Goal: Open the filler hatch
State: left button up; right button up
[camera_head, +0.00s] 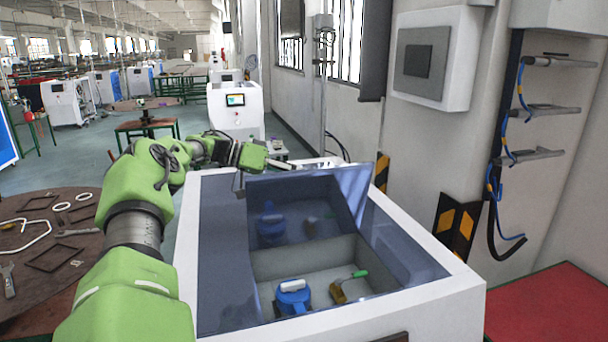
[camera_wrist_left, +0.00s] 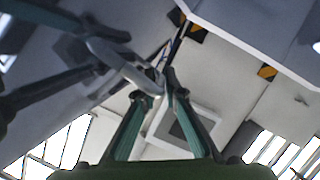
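The filler hatch is a bluish see-through lid (camera_head: 340,188) on top of the white machine (camera_head: 440,298). It stands raised and tilted, with the bay below it uncovered. In the bay sit a blue cap (camera_head: 292,298) with a white grip and a brass valve with a green lever (camera_head: 345,288). My left gripper (camera_head: 285,163) is at the lid's far upper edge. In the left wrist view its two teal fingers (camera_wrist_left: 158,88) converge near the end of a grey bar-like handle (camera_wrist_left: 122,64). Whether they clamp it is unclear. My right gripper is out of view.
A red surface (camera_head: 550,310) lies at lower right. A round table (camera_head: 90,250) with metal parts is on the left.

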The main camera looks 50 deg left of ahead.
pick_arm(q)
jog(key=shift+w+f, duration=0.1)
jog(key=shift+w, duration=0.05)
jog(key=v, duration=1.2)
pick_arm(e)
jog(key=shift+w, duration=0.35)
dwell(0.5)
